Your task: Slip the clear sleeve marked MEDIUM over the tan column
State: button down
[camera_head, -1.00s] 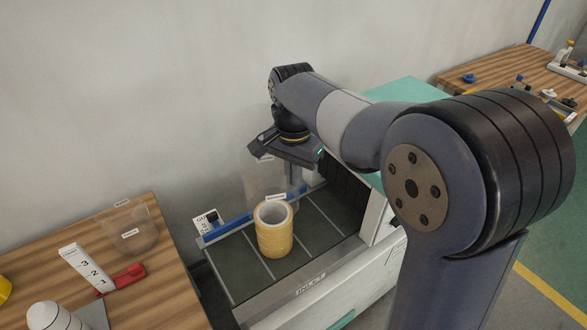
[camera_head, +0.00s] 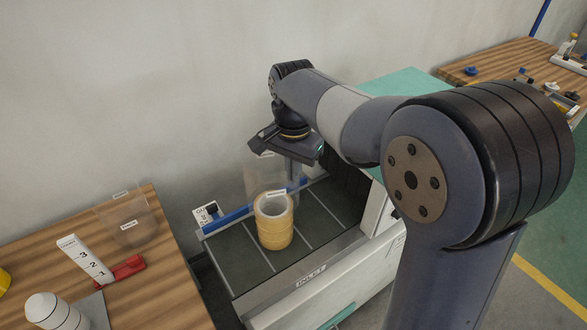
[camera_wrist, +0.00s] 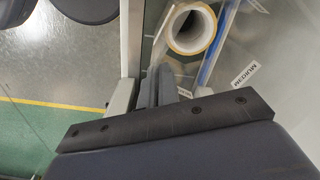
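The tan column (camera_head: 274,235), a hollow upright stack of tape rolls, stands on the dark belt. In the wrist view its open top (camera_wrist: 191,30) shows. My gripper (camera_head: 292,180) is above and behind the column. In the wrist view its fingers (camera_wrist: 160,84) look closed together on the wall of the clear sleeve. The sleeve (camera_head: 262,172) hangs upright, its faint outline just behind and above the column's top.
The belt (camera_head: 235,258) has an INLET plate in front and a blue rail (camera_head: 232,217) behind. On the left wooden table (camera_head: 165,285) stand another clear sleeve (camera_head: 135,222), a numbered white block (camera_head: 82,257), a red piece (camera_head: 125,270) and a white cone-like piece (camera_head: 50,310).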

jog(key=b, duration=0.4)
send_over(294, 208)
jog(key=shift+a+f, duration=0.1)
jog(key=shift+f, duration=3.4)
jog(key=shift+f+b, duration=1.7)
jog(key=shift+f, duration=1.35)
jog(key=shift+s+f, duration=0.1)
jog(key=shift+f, duration=0.1)
